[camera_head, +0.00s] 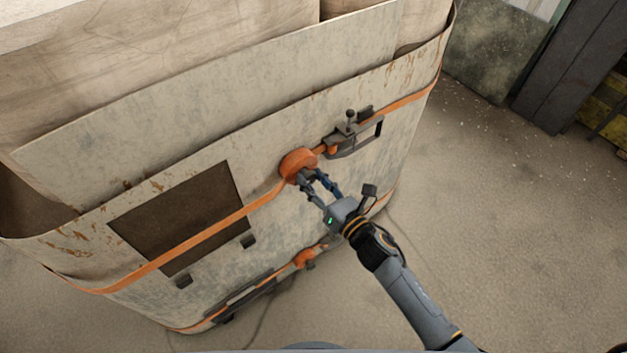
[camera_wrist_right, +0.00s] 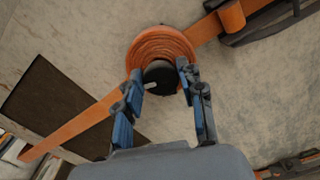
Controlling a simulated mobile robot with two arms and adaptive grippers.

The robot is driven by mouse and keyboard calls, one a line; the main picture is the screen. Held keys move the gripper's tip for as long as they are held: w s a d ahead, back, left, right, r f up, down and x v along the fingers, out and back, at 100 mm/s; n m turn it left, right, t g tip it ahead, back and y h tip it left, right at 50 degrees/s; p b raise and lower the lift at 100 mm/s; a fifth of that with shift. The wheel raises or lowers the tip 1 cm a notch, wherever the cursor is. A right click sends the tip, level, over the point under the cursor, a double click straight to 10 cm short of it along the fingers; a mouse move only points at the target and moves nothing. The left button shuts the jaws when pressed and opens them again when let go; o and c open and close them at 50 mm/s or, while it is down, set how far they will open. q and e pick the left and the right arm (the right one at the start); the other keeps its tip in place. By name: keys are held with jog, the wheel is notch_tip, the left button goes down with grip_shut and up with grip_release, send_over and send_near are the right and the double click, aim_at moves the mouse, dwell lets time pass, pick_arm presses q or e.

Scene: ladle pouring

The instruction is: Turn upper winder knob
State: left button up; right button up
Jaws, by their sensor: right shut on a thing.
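The upper winder is an orange strap coil (camera_head: 298,164) on the front of a large worn box, and it also shows in the right wrist view (camera_wrist_right: 160,48). A dark round knob (camera_wrist_right: 160,77) sits at the coil's centre. My right gripper (camera_head: 319,180) reaches up from the lower right. In the right wrist view its two blue-padded fingers (camera_wrist_right: 161,82) stand on either side of the knob, shut on it. The knob is mostly hidden by the fingers in the head view. My left gripper is in neither view.
The orange strap (camera_head: 200,230) runs around the box. A dark metal buckle with a handle (camera_head: 355,135) is right of the coil. A lower strap with another orange coil (camera_head: 304,258) runs below. Open floor (camera_head: 520,230) lies to the right, with a dark post (camera_head: 572,65) behind.

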jog(key=m, duration=0.3)
jog(key=shift+m, duration=0.4)
jog(key=m, duration=0.4)
jog(key=shift+w+d+f+m+p, duration=0.1)
jog(key=shift+m+p, duration=0.2)
jog(key=shift+p, duration=0.05)
jog(key=m, duration=0.4)
jog(key=shift+m+p, duration=0.3)
jog(key=shift+p, duration=0.1)
jog(key=m, duration=0.3)
jog(key=shift+f+m+p, duration=0.15)
jog(key=shift+m+p, duration=0.15)
jog(key=shift+p, duration=0.05)
jog(key=m, duration=0.3)
jog(key=shift+m+p, duration=0.3)
jog(key=shift+p, duration=0.1)
jog(key=m, duration=0.3)
jog(key=shift+f+m+p, duration=0.1)
jog(key=shift+m+p, duration=0.2)
jog(key=m, duration=0.3)
jog(key=shift+f+m, duration=0.1)
jog(key=shift+m, duration=0.2)
jog(key=shift+m+p, duration=0.35)
jog(key=shift+m, duration=1.15)
